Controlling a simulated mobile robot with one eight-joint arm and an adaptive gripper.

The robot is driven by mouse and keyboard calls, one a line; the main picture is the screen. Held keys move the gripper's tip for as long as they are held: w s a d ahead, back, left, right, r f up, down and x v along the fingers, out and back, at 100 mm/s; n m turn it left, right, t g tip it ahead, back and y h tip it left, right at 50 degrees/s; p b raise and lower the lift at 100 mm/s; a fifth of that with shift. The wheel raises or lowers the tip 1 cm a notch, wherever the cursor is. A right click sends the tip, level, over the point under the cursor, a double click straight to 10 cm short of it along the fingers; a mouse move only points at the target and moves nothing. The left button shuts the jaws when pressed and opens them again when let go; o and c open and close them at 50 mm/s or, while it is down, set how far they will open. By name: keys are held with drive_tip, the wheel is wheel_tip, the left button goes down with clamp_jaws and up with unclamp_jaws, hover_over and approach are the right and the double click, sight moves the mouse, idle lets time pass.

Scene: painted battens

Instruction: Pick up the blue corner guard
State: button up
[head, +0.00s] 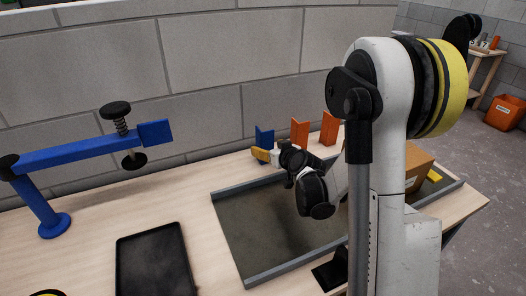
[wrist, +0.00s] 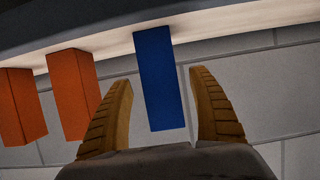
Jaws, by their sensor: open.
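The blue corner guard (head: 264,137) stands upright at the back of the workbench, near the wall. In the wrist view the blue corner guard (wrist: 158,78) is between the two ribbed yellow-brown fingers of my gripper (wrist: 162,105), with a gap on each side. My gripper (head: 262,155) is open and holds nothing. In the head view its fingertips are right by the lower part of the guard, and they hide some of it.
Two orange corner guards (head: 299,132) (head: 329,128) stand in a row right of the blue one. A grey-rimmed tray (head: 240,230) and a cardboard box (head: 418,165) lie nearer. A blue clamp arm (head: 80,152) and a black tray (head: 153,262) are at left. The grey block wall (head: 215,60) is close behind.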

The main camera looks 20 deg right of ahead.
drive_tip(key=shift+w+f, duration=0.2)
drive_tip(key=shift+w, duration=0.25)
drive_tip(key=shift+c, duration=0.6)
drive_tip(key=c, duration=1.2)
drive_tip(key=shift+o, duration=0.2)
drive_tip(key=shift+r, duration=0.1)
